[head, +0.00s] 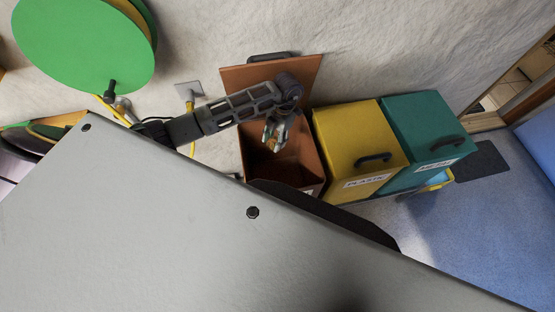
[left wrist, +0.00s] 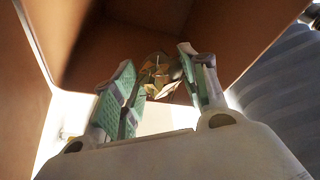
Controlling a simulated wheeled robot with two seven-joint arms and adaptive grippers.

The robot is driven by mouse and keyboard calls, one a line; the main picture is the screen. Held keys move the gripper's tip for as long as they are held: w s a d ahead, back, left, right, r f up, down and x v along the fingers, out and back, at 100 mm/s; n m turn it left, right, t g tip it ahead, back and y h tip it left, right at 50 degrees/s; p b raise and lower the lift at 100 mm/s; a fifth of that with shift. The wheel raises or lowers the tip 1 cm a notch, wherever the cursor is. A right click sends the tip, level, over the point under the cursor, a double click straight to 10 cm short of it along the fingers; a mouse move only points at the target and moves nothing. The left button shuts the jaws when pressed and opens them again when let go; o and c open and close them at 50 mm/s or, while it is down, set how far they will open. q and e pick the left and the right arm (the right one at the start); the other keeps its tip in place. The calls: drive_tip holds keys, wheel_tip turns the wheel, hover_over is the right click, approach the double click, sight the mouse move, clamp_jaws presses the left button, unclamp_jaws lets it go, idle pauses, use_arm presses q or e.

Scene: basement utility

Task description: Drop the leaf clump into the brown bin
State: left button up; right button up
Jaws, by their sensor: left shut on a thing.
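The brown bin (head: 303,172) stands with its lid (head: 232,78) raised against the wall in the head view. My left gripper (head: 272,143) reaches over the bin's opening and points down into it. The leaf clump (left wrist: 158,76) is a small bunch of brown, yellow and green leaves. It sits between the two fingertips of my left gripper (left wrist: 156,80) in the left wrist view, with the brown bin's inner walls (left wrist: 235,35) around it. The gripper is shut on the clump. In the head view the clump is small and partly covered by the fingers. My right gripper is not in view.
A yellow bin (head: 345,135) labelled plastic and a teal bin (head: 425,120) stand shut to the right of the brown bin. A green reel (head: 80,45) hangs at the upper left.

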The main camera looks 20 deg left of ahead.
use_arm(q)
drive_tip(key=o, duration=1)
drive_tip(key=v, duration=1.2)
idle(0.9)
